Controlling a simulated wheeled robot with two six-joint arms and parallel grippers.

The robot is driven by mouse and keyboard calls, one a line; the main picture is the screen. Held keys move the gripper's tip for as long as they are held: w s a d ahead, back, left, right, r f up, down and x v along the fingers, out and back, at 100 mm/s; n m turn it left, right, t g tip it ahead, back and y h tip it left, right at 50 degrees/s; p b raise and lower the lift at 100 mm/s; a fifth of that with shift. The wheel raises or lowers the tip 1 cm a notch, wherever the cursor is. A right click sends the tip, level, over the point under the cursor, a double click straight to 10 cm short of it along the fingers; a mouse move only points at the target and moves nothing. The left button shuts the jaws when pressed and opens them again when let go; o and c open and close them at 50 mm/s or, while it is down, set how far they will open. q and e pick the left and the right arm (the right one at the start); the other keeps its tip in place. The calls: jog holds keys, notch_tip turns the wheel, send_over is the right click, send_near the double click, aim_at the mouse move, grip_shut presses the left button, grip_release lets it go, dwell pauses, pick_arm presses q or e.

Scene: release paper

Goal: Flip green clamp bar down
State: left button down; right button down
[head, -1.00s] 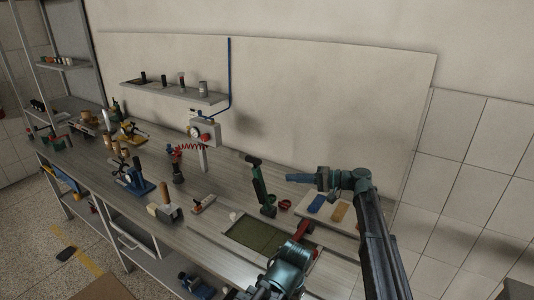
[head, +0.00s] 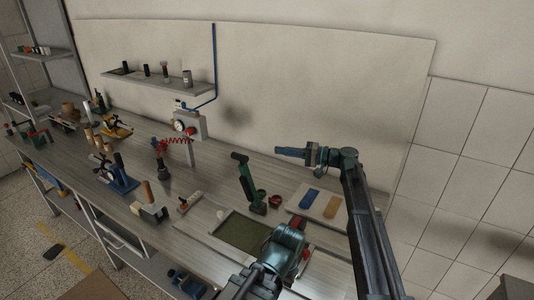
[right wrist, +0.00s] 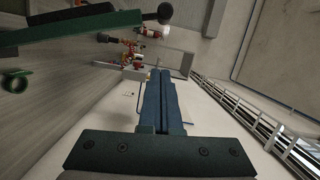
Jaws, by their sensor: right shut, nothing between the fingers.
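The green clamp bar (head: 247,184) stands nearly upright, leaning slightly, with a black knob (head: 239,156) at its top. It rises beside the back edge of a dark green sunken panel (head: 243,233) in the bench. My right gripper (head: 279,152) is shut and empty, to the right of the bar's top, apart from it in the head view. In the right wrist view the shut fingers (right wrist: 160,78) point up the picture, and the green bar (right wrist: 70,29) lies across the upper left. My left arm shows at the bottom of the head view; its fingertips are hidden.
A pale board with a blue block (head: 310,196) and an orange block (head: 331,207) lies right of the clamp. A red part (head: 301,222) is close to my left arm. A gauge box (head: 187,126) with a red coil stands behind. Other tools stand left.

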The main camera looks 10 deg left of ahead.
jog(key=s+a, duration=0.3)
jog(key=a, duration=0.7)
jog(key=shift+a+f+b, duration=0.2)
jog(key=shift+f+b, duration=0.15)
jog(key=shift+f, duration=0.05)
